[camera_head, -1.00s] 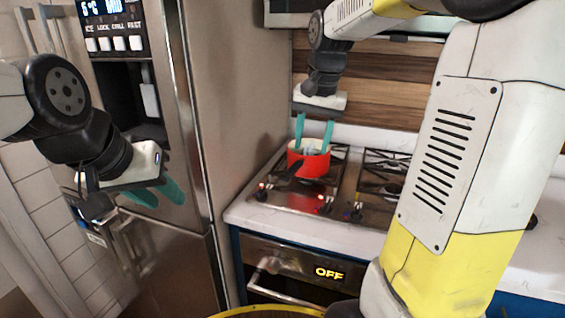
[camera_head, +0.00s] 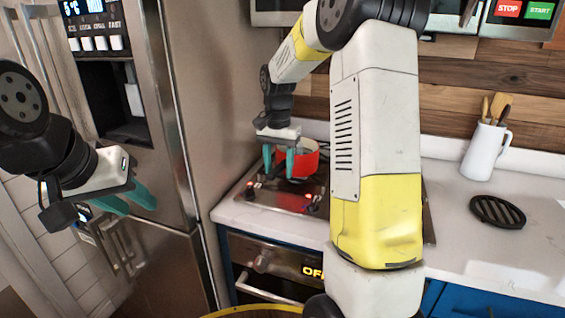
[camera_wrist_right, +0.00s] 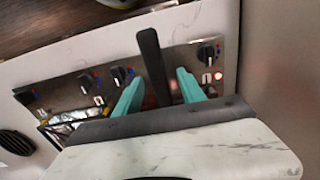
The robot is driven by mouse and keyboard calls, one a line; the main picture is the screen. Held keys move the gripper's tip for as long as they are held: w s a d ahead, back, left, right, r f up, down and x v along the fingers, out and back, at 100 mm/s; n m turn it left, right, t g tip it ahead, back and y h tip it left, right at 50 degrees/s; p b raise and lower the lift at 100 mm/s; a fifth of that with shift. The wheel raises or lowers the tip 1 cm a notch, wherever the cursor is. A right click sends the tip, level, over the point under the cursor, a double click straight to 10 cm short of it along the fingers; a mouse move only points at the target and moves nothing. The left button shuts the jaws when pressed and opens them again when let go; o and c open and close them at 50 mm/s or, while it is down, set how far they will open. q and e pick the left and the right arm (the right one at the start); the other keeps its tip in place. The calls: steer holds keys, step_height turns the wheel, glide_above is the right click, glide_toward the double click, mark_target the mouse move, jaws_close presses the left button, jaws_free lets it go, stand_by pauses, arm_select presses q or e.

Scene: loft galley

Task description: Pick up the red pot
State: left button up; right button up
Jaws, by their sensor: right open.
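The red pot (camera_head: 308,163) stands on the stove at the back of the counter, partly behind my right gripper (camera_head: 278,163). My right gripper is open, with its teal fingers pointing down at the pot's near left side. In the right wrist view, a long black handle (camera_wrist_right: 152,62), apparently the pot's, shows between the two spread fingers (camera_wrist_right: 160,88). I cannot tell whether they touch it. The pot's red body is not clearly seen there. My left gripper (camera_head: 128,202) is open and empty in front of the fridge, far from the pot.
The steel fridge (camera_head: 170,130) stands close on the left of the stove (camera_head: 258,195). My right arm hides part of the stove. A white jug with utensils (camera_head: 484,150) and a black trivet (camera_head: 498,211) are on the counter at right. An oven (camera_head: 268,262) is below.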

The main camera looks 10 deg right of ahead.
steer(key=shift+f, duration=0.25)
jaws_close()
steer(key=shift+r, duration=0.1)
stand_by(1.2)
